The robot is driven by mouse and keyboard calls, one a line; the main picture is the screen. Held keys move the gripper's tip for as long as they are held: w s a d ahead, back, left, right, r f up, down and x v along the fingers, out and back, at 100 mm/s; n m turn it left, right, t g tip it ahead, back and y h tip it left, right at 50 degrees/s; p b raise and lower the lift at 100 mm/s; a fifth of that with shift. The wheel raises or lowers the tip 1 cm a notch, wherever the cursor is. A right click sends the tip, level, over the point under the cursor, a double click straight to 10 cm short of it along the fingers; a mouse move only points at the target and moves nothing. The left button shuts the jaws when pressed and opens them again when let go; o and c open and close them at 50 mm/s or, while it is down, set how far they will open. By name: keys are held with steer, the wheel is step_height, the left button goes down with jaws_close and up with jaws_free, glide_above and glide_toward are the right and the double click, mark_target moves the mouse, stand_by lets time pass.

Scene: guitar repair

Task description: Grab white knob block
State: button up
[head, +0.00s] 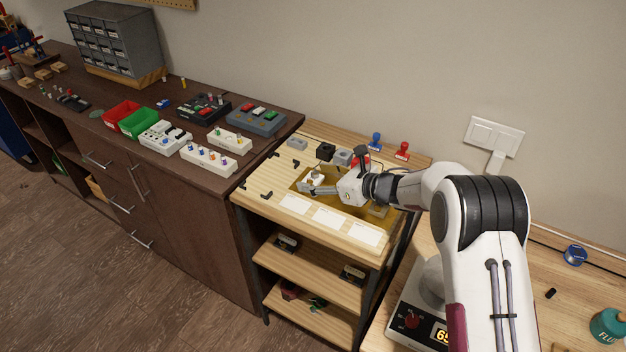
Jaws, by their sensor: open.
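My gripper (322,186) is open and low over the yellow-brown mat (299,188) on the light wooden bench. A small white block (316,177) with a darker top detail sits at the mat's left part, right by my fingertips. It looks like the white knob block, but its knob is too small to make out clearly. The fingers are beside or around it; I cannot tell which, nor whether they touch it. My arm comes in from the right and hides part of the mat.
White cards (329,217) lie along the bench's front. Black and grey blocks (325,151) and red and blue stamps (402,150) stand behind the mat. The dark cabinet on the left carries pedal boxes (208,158) and red and green bins (139,122).

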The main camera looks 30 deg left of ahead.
mark_target(317, 181)
steer(key=shift+a, duration=0.1)
stand_by(0.4)
steer(key=c, duration=1.2)
steer(key=shift+r, duration=0.15)
steer(key=shift+c, duration=0.2)
step_height(317, 181, up, 10)
